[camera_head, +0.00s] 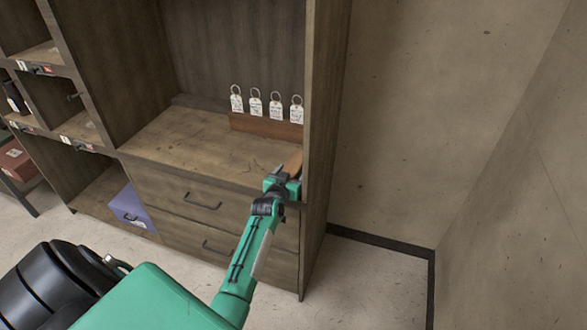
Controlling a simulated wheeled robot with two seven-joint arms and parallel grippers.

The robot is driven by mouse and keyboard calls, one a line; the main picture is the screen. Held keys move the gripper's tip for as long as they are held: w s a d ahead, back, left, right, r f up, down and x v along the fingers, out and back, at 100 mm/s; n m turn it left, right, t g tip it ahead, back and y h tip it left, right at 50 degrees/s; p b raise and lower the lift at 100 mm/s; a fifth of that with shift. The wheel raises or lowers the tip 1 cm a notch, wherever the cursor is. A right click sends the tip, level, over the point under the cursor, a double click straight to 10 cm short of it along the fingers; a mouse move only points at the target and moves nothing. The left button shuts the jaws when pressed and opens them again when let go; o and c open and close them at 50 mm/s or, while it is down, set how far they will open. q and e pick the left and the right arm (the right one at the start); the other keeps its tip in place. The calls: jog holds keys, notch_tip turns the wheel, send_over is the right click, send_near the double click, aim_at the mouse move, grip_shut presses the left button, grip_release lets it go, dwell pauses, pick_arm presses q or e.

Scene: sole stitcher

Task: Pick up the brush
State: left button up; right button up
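A brown wooden piece, which looks like the brush (294,161), shows at the right end of the cabinet's shelf, close to the side panel. The gripper hides the piece's lower part. I cannot tell whether the fingers are apart or closed on it.
Several white tags with rings (256,102) hang on a wooden strip at the shelf's back. Drawers (202,207) lie below. A purple box (133,208) sits lower left. The shelf's middle is clear.

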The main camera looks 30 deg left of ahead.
pick_arm(q)
jog(key=c, duration=0.8)
